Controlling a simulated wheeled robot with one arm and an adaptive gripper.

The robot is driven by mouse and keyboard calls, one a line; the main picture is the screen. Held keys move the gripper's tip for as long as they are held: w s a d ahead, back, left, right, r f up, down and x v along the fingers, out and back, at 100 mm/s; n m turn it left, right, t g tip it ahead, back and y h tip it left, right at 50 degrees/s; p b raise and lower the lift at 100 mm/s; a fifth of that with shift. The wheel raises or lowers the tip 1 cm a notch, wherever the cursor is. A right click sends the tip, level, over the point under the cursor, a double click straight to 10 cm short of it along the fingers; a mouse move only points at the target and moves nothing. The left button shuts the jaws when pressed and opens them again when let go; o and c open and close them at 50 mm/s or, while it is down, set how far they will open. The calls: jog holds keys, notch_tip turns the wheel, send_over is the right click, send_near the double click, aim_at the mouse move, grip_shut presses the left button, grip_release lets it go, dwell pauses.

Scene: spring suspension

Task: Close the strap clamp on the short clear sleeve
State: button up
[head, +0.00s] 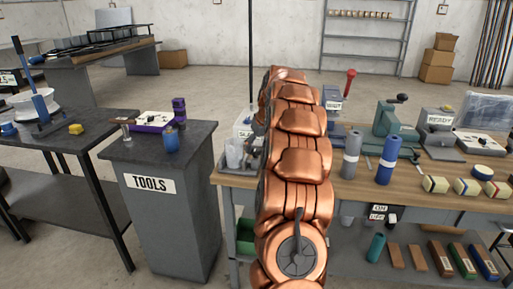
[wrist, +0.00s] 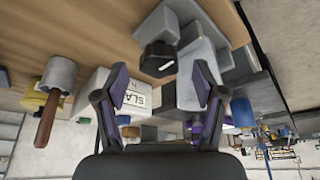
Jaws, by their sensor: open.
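My gripper (wrist: 162,85) shows in the wrist view with its two purple-padded fingers wide apart. No object is clasped between them. Beyond the fingertips is a grey block fixture with a black knob (wrist: 158,58); I cannot tell whether it is the strap clamp. In the head view a small translucent cylinder (head: 234,153) stands at the bench's left end, beside my arm. It may be the short clear sleeve, but it is too small to be sure. My copper arm covers much of that area and hides my gripper in the head view.
A white box with a partly covered "SLA" label (wrist: 135,98) is near the left finger. The workbench (head: 350,185) holds grey and blue cylinders, a green vise (head: 393,128) and several small blocks. A tools cabinet (head: 165,165) stands left, with a floor gap between.

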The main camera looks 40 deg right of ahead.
jog(key=shift+w+d+f, duration=0.1)
jog(key=shift+w+f, duration=0.2)
jog(key=shift+f, duration=0.35)
jog(key=c, duration=1.1)
jog(key=shift+c, duration=0.2)
